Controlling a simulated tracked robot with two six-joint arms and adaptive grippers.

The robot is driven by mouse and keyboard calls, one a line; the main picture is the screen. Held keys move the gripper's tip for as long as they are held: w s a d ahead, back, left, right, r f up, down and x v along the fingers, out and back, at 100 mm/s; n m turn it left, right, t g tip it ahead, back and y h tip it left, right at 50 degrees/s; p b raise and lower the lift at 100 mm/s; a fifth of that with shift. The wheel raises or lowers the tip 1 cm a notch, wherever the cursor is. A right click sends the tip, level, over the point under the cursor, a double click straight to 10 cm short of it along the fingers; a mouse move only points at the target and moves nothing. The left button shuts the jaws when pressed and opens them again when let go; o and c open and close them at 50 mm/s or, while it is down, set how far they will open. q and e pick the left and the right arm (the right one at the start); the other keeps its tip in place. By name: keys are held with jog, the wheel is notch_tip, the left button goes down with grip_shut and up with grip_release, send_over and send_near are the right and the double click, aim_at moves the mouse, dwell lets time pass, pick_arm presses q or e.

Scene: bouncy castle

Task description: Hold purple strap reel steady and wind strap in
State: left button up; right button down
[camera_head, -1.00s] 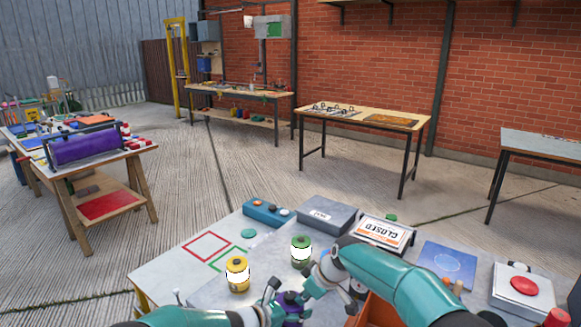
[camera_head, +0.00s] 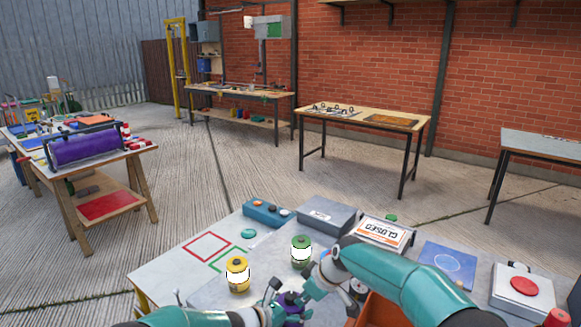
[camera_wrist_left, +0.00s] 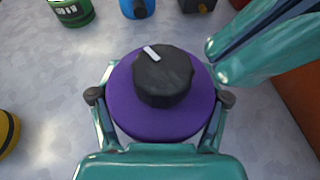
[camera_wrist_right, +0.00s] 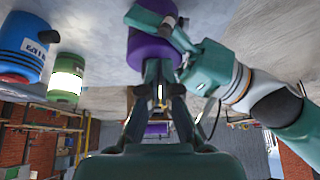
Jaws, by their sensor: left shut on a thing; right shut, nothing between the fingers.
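The purple strap reel (camera_head: 292,310) stands on the bench near its front edge, mostly hidden by my grippers in the head view. In the left wrist view the reel (camera_wrist_left: 125,110) is a purple disc with a black knob (camera_wrist_left: 163,77) on top, marked with a white bar. My left gripper (camera_wrist_left: 160,98) is shut on the reel, one finger on each side. My right gripper (camera_wrist_right: 160,80) is shut and empty, its tips close beside the reel (camera_wrist_right: 150,48) in the right wrist view. Whether they touch it I cannot tell. No loose strap can be made out.
A yellow canister (camera_head: 238,274) and a green one (camera_head: 301,252) stand beyond the reel. An orange bin (camera_head: 378,312) is close on the right, partly behind my right arm. A grey box (camera_head: 328,215) and a closed sign (camera_head: 383,232) are further back.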

pick_arm(q)
jog(key=shift+a, duration=0.1)
pick_arm(e)
notch_tip(320, 180, up, 5)
dwell(0.3)
pick_arm(q)
jog(key=o, duration=1.6)
jog(key=shift+c, duration=0.2)
